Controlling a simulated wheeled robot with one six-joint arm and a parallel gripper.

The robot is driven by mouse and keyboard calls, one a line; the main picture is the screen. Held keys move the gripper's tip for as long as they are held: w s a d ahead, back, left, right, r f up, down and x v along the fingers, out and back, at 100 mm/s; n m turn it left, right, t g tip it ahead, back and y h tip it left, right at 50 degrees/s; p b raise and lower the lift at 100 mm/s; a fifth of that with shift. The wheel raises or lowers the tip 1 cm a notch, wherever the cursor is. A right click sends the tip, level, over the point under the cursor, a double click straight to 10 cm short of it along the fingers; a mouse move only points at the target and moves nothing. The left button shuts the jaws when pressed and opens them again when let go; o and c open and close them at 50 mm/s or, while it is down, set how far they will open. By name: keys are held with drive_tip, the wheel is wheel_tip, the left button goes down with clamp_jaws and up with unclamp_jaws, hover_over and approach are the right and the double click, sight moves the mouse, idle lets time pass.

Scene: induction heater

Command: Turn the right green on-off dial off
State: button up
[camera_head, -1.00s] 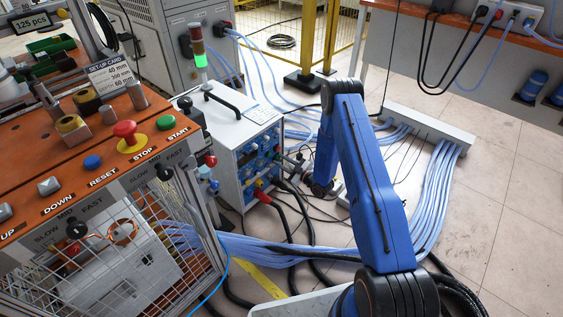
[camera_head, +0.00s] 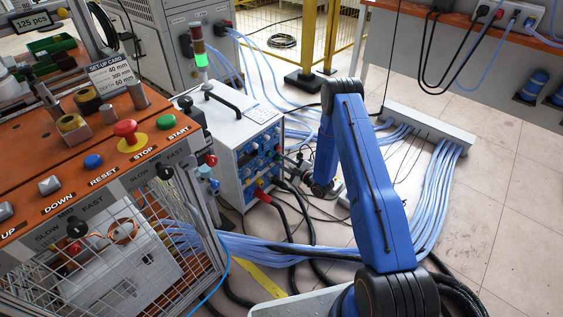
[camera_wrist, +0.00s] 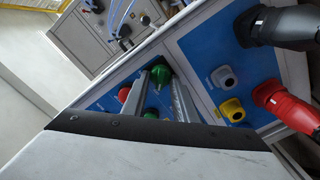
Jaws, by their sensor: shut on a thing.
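In the wrist view, my gripper (camera_wrist: 160,84) is shut on a green dial (camera_wrist: 160,72) on the blue front panel (camera_wrist: 204,72), one finger on each side of it. A second green dial (camera_wrist: 151,114) shows between the fingers, nearer the camera, and a red dial (camera_wrist: 124,94) lies to the left. In the head view, the white control cabinet (camera_head: 228,140) stands left of my arm. My gripper (camera_head: 288,163) is at its front panel, where the held dial is too small and hidden to make out.
Red, yellow and black plugs with thick cables (camera_head: 262,194) leave the lower panel; the wrist view shows the red plug (camera_wrist: 280,103) right of my fingers. An orange console (camera_head: 95,150) stands at left. Blue cables (camera_head: 430,200) run across the floor, which is otherwise clear at right.

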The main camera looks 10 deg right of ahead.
drive_tip(key=o, duration=1)
drive_tip(key=shift+s+d, duration=0.1)
drive_tip(key=shift+s, duration=0.05)
drive_tip(key=v, duration=1.7)
